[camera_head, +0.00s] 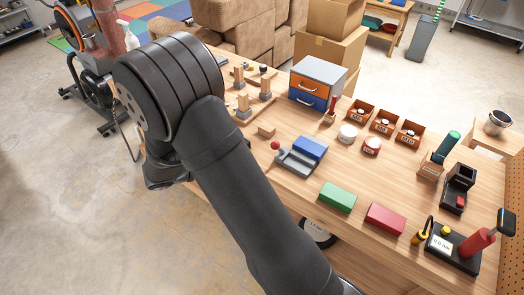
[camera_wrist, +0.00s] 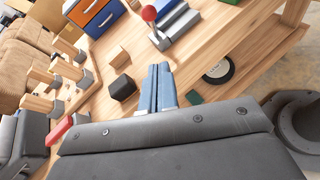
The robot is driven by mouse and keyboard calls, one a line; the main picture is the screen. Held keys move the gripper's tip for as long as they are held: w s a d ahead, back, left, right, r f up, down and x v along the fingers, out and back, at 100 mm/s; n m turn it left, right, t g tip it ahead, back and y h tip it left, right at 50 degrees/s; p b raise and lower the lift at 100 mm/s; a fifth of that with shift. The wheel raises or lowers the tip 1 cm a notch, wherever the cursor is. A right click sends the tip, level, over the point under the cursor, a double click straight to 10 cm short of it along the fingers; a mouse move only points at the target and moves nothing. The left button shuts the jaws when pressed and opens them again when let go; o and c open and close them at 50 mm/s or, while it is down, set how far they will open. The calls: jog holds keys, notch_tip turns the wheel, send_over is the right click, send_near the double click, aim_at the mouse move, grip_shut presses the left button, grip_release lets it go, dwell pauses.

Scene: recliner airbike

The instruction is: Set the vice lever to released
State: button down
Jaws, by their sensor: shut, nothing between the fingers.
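The vice (camera_head: 297,162) is a grey body with a blue block (camera_head: 310,148), near the middle of the wooden bench. A red ball (camera_head: 275,145) tops its lever at the vice's left end. In the wrist view the red lever ball (camera_wrist: 148,13) and part of the grey vice (camera_wrist: 180,24) show at the top, partly cut off by the frame edge. My gripper (camera_wrist: 158,67) is shut and empty, its blue-grey fingers pointing up the picture toward the vice, apart from the lever. In the head view my arm hides the fingers.
A small wooden block (camera_head: 266,131) lies beside the vice. A dark cube (camera_wrist: 123,88) is left of my fingers. Green (camera_head: 338,196) and red (camera_head: 385,218) blocks lie in front. A drawer box (camera_head: 316,82), orange bins (camera_head: 384,122) and wooden pegs (camera_head: 240,103) stand behind.

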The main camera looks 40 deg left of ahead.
jog(key=shift+s+a+f+t, duration=0.15)
jog(key=shift+s+a+t, duration=0.15)
jog(key=shift+s+a, duration=0.35)
jog(key=shift+d, duration=0.1)
jog(key=r+x, duration=0.2)
jog(key=x, duration=1.1)
jog(key=shift+w+d+r, duration=0.15)
jog(key=shift+w+d, duration=0.1)
jog(key=shift+d, duration=0.1)
jog(key=shift+r, duration=0.1)
